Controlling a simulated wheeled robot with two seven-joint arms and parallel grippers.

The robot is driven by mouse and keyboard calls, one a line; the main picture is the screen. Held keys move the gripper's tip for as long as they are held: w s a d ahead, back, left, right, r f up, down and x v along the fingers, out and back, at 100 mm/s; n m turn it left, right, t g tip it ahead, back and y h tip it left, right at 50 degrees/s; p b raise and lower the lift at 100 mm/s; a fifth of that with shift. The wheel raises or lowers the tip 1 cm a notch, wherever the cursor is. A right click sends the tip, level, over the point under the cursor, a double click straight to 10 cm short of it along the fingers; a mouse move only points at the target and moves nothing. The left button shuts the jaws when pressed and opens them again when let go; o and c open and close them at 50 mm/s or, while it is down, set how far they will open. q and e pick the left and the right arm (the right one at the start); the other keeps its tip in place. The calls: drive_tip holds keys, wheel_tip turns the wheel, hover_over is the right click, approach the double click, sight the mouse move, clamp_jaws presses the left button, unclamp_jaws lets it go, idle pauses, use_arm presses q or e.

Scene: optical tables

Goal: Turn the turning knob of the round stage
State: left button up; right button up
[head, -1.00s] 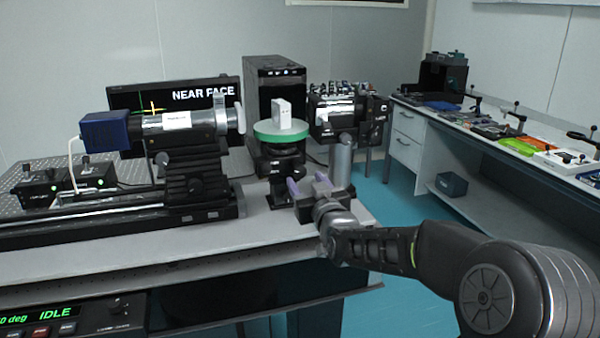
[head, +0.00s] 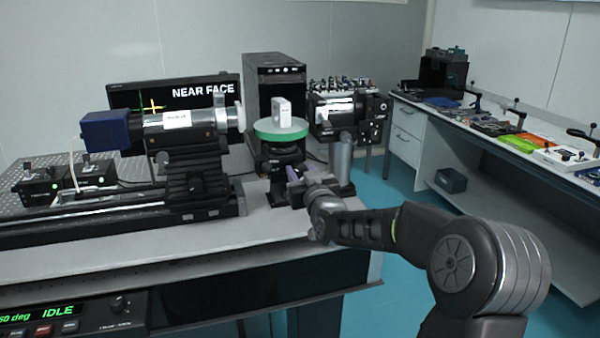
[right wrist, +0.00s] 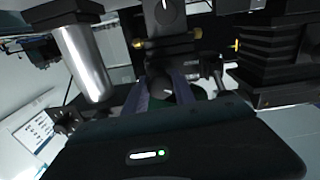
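The round stage (head: 280,130) has a green disc on top of a dark base and carries a small white block (head: 281,111). My right gripper (head: 293,174) is at the front right of the stage's base, below the disc. In the right wrist view the purple fingers of my right gripper (right wrist: 162,98) stand apart. A dark round knob (right wrist: 162,88) shows between or just beyond them; I cannot tell whether they touch it. A dial with a white line (right wrist: 165,11) shows above. My left gripper is out of view.
A lens barrel with a blue rear housing (head: 105,131) stands on a rail left of the stage. A silver post (head: 341,160) and a black instrument (head: 345,117) stand to the right. The table front (head: 230,248) is clear. The display reads IDLE.

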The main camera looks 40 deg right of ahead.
clamp_jaws()
drive_tip(key=n+b, duration=0.1)
drive_tip(key=b, duration=0.1)
drive_tip(key=n+b, duration=0.2)
drive_tip(key=b, duration=0.1)
drive_tip(key=shift+f, duration=0.25)
drive_tip(key=shift+r+n+b, duration=0.15)
drive_tip(key=shift+n+b, duration=0.15)
drive_tip(key=shift+r, duration=0.1)
drive_tip(key=o, duration=0.6)
unclamp_jaws()
drive_tip(key=shift+c, duration=0.2)
